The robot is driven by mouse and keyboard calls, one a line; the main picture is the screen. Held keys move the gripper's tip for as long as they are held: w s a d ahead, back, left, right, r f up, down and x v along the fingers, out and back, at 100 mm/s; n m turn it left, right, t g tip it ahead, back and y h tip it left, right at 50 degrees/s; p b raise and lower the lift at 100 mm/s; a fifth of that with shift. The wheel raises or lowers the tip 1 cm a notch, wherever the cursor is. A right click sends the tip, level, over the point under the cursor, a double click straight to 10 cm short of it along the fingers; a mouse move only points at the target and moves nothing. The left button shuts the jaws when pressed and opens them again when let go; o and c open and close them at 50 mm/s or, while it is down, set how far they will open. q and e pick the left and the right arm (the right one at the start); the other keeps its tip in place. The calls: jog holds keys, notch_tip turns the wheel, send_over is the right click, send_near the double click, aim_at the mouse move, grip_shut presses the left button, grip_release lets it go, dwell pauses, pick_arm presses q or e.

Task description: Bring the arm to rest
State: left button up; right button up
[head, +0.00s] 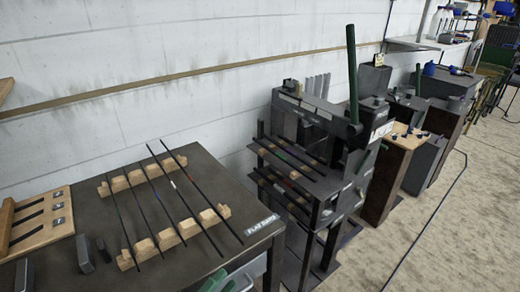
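No arm and no gripper of mine can be made out in the head view. Several thin dark bars (152,203) lie side by side across two notched wooden rests on the dark table (225,181) at the left. The near rest (167,239) and the far rest (119,184) run roughly parallel. The front of the table carries a label reading "FLAT BARS" (261,226).
A wooden rack (39,222) with dark slots and small dark blocks (84,254) sit at the table's left. A dark machine (318,160) with a tall green lever (352,75) stands to the right. Benches line the wall beyond. Open floor (470,225) lies at right, crossed by a dark line.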

pick_arm(q)
jog(key=s+a+f+n+g+y, duration=0.1)
jog(key=s+a+f+n+y, duration=0.25)
jog(key=f+n, duration=0.25)
jog(key=s+a+f+n+y, duration=0.3)
jog(key=a+f+n+y, duration=0.1)
jog(key=f+n+y, duration=0.15)
jog(key=s+a+f+n+g+y, duration=0.1)
jog(key=s+a+f+n+g, duration=0.1)
jog(key=s, duration=0.5)
jog(key=s+a+f+n+g+y+p, duration=0.1)
jog(key=s+f+n+g, duration=0.3)
jog(key=f, duration=0.5)
jog(key=s+a+n, duration=0.1)
jog(key=s+n, duration=0.1)
jog(key=s, duration=0.1)
jog(key=shift+s+a+f+y, duration=0.2)
jog(key=shift+s+a+y, duration=0.1)
jog(key=shift+a+y, duration=0.1)
pick_arm(e)
jog(key=shift+w+r, duration=0.75)
jog(key=shift+r, duration=0.15)
pick_arm(q)
jog(key=shift+n, duration=0.25)
pick_arm(e)
jog(key=shift+d, duration=0.1)
